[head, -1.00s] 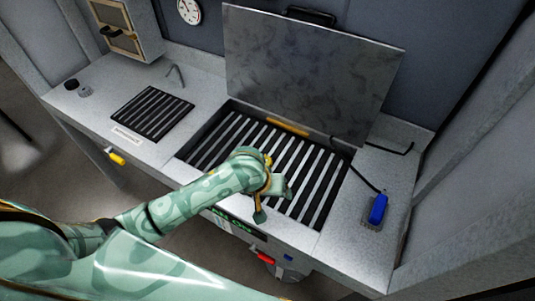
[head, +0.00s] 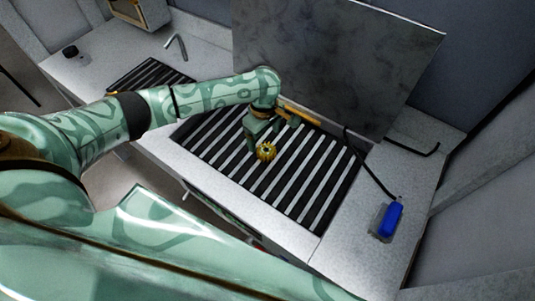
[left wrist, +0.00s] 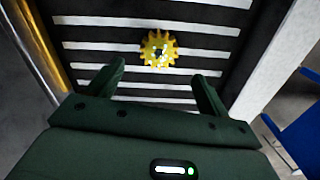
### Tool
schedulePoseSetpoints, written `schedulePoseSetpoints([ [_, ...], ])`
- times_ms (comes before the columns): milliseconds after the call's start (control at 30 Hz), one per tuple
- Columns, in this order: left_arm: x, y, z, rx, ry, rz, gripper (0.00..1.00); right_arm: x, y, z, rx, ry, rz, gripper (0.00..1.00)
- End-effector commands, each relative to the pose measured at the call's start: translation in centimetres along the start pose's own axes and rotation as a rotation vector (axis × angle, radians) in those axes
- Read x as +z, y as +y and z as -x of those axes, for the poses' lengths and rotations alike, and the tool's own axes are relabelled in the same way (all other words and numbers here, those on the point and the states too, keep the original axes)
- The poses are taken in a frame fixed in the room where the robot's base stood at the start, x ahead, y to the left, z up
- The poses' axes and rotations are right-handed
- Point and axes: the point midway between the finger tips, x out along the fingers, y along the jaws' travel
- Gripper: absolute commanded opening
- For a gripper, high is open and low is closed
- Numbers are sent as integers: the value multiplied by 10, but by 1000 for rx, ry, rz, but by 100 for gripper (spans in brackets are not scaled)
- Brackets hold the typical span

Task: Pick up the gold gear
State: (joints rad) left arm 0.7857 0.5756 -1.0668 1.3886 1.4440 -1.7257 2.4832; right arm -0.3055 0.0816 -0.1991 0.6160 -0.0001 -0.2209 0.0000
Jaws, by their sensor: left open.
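The gold gear (head: 266,152) lies on the slatted grate (head: 225,150) in the head view, near its middle. It also shows in the left wrist view (left wrist: 158,49), flat on the light bars, beyond the fingertips and roughly centred between them. My left gripper (head: 272,128) is over the grate just behind the gear, open and empty. In the left wrist view its two dark green fingers (left wrist: 160,70) stand wide apart, and the gear is clear of both. My right gripper is not in view.
A raised metal lid (head: 335,60) stands behind the grate. A smaller grate (head: 150,75) and a bent tap (head: 178,44) are at the left. The right part of the grate is bare.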

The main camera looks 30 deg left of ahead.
Motion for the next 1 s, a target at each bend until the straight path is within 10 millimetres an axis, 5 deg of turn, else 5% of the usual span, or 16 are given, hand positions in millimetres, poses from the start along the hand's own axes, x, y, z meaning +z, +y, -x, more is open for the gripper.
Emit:
schedulePoseSetpoints([
  [500, 4, 4, -63, -1, -1, -2, 79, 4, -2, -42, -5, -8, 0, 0],
  [733, 4, 4, -62, 3, 0, -3, 79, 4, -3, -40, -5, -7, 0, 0],
  [1000, 4, 5, -61, 4, 0, -2, 12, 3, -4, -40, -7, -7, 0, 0],
])
